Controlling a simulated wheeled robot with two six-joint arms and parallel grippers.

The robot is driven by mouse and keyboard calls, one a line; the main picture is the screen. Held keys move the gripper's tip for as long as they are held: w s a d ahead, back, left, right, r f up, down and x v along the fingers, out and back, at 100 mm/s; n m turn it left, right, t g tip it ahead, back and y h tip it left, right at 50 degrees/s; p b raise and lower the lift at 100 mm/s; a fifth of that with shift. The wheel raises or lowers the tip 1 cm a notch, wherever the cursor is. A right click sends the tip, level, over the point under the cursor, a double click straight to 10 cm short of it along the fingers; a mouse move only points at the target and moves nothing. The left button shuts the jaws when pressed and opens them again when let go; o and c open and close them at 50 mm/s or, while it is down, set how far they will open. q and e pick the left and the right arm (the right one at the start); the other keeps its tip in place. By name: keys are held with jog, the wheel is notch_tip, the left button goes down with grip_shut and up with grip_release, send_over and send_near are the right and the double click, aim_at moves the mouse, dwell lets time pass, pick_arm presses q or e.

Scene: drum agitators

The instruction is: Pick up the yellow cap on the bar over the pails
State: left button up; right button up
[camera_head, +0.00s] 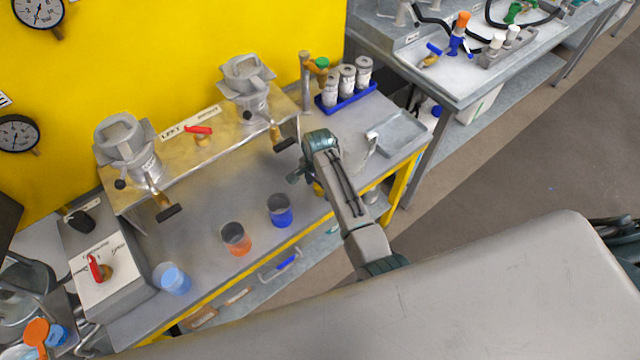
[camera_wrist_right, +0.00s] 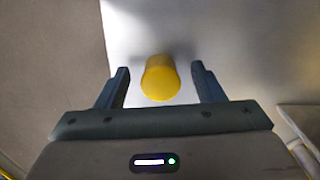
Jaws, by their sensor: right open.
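The yellow cap (camera_wrist_right: 160,77) shows in the right wrist view against a pale grey surface. My right gripper (camera_wrist_right: 160,68) is open, with one dark finger on each side of the cap and a visible gap on both sides. It does not hold the cap. In the head view my right gripper (camera_head: 298,178) is over the right part of the grey bench, and a small yellow piece (camera_head: 318,188) shows just beside it, mostly hidden by the arm. I cannot make out the bar under the cap. My left gripper is not in view.
Orange (camera_head: 236,240), blue (camera_head: 280,211) and light blue (camera_head: 174,279) pails stand along the bench front. A raised metal shelf (camera_head: 225,150) with two grey drums is behind them. A grey tray (camera_head: 400,132) and blue rack (camera_head: 347,98) are at right.

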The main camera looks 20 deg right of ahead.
jog(key=shift+f, duration=0.35)
jog(key=c, duration=1.1)
jog(key=shift+o, duration=0.2)
jog(key=shift+r, duration=0.1)
notch_tip(320, 180, up, 10)
jog(key=b, duration=0.2)
jog(key=shift+b, duration=0.4)
